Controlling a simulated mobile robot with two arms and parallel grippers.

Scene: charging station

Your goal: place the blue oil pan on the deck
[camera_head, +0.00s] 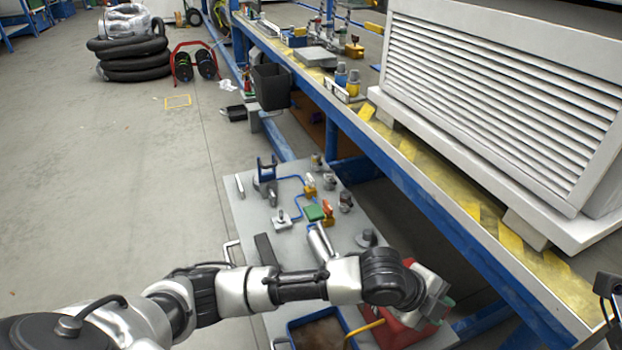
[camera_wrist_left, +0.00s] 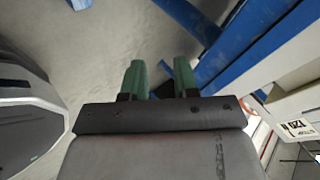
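A blue-rimmed pan (camera_head: 312,317) with a brown inside sits at the bottom of the head view, at the near end of a grey flat surface (camera_head: 262,212); its near part is cut off by the frame. My left arm reaches across beyond the pan to the right. My left gripper (camera_head: 446,303) is over or beside a red container, to the right of the pan and apart from it. In the left wrist view its two green fingers (camera_wrist_left: 161,80) stand apart with nothing between them. I cannot tell which surface is the deck.
The red container (camera_head: 396,334) with a yellow spout stands beside the pan. Several small fittings and a green block (camera_head: 314,212) occupy the grey surface. A long blue-framed bench (camera_head: 440,205) carries a white louvred unit (camera_head: 500,90). The floor (camera_head: 110,190) at left is clear.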

